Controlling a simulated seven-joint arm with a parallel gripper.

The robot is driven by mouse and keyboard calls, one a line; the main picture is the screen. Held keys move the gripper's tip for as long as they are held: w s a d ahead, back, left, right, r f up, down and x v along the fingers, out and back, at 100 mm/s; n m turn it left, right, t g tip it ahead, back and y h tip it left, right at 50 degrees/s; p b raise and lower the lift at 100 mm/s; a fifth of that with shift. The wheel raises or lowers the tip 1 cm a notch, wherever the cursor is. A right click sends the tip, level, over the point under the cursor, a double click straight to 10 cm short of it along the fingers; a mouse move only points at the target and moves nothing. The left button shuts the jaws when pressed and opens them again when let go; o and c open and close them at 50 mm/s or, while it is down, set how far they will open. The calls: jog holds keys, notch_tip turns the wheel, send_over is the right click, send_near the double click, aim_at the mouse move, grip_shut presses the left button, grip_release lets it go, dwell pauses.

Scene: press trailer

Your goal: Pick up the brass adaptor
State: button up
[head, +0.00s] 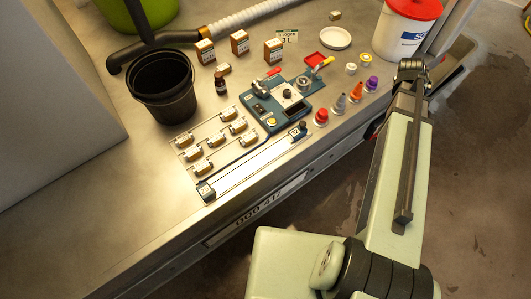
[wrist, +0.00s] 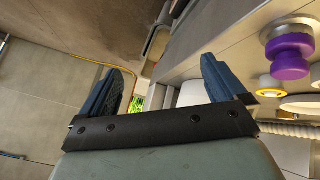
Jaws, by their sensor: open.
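I cannot tell for certain which piece is the brass adaptor. One small brass-coloured piece (head: 335,15) lies alone at the back of the bench in the head view. Another small brass-coloured piece (head: 223,69) lies in front of the small boxes. Several brass-and-white pieces (head: 221,140) sit on a rack at the front left. My gripper (wrist: 160,78) is open and empty, with two dark blue fingers apart in the wrist view. In the head view the end of my arm is at the right, beyond the bench edge, apart from all these pieces.
A purple-capped piece (wrist: 290,58) is near my gripper's right side. A blue press (head: 282,101) stands mid-bench, with coloured cones and knobs (head: 340,103) to its right. A black bucket (head: 163,88), small boxes (head: 240,42), a white plate (head: 335,38) and a red-lidded tub (head: 403,30) are around it.

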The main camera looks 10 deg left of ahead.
jog(key=w+a+r+t, duration=0.1)
jog(key=w+a+r, duration=0.3)
jog(key=a+r, duration=0.45)
jog(key=s+a+f+n+g+y, duration=0.15)
jog(key=s+a, duration=0.25)
jog(key=a, duration=0.9)
jog(key=s+a+n+g+y, duration=0.1)
jog(key=s+a+n+y, duration=0.15)
jog(key=a, duration=1.05)
jog(key=s+a+f+n+g+y, duration=0.15)
jog(key=s+a, duration=0.25)
jog(key=a, duration=0.9)
jog(key=n+g+h, duration=0.2)
jog(key=n+g, duration=0.3)
jog(key=n, duration=0.1)
send_near(203, 166)
jog(key=x, duration=0.3)
jog(key=shift+w+a+f, duration=0.1)
jog(key=shift+f, duration=0.2)
